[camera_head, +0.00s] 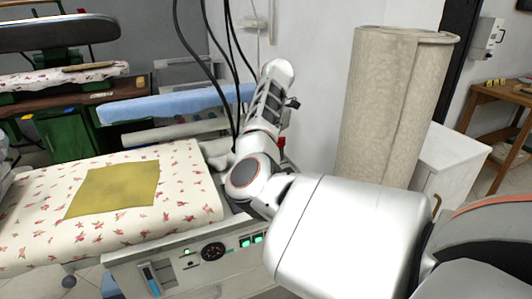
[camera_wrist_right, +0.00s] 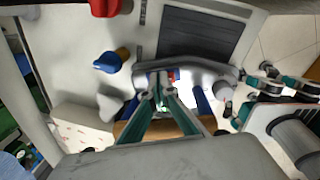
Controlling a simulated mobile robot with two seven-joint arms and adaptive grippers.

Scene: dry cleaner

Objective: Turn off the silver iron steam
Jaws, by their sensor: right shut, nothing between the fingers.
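My right gripper (camera_wrist_right: 163,82) shows in the right wrist view, its teal fingers drawn together and empty. The fingertips are over a curved silver body (camera_wrist_right: 207,73), which appears to be the silver iron. A brown handle-like part (camera_wrist_right: 160,129) shows behind the fingers. Small red and blue parts show at the fingertips, but I cannot tell whether the fingers touch them. In the head view my right arm reaches over the ironing table's right end and hides the gripper and most of that area. My left gripper is not in view.
The ironing table (camera_head: 190,190) has a floral cover with a yellow cloth (camera_head: 117,190). Black cables (camera_head: 212,65) hang near my arm. A beige roll (camera_head: 395,110) stands to the right.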

